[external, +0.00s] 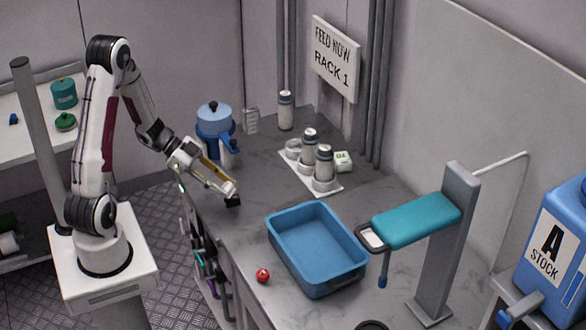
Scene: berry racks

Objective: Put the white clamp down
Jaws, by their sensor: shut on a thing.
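My gripper (226,185) is at the end of the arm, over the left edge of the grey counter near its back left part. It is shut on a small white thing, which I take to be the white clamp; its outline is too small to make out. A small black part (233,201) shows just below the fingertips, close to the counter top. I cannot tell whether it touches the counter.
A blue tray (300,284) and a red ball (263,275) are to the front right. A blue pot (214,118) stands behind the gripper, shakers (324,168) to the right. A teal-padded stand (452,240) rises farther right. Coloured tools (208,262) hang on the counter's left side.

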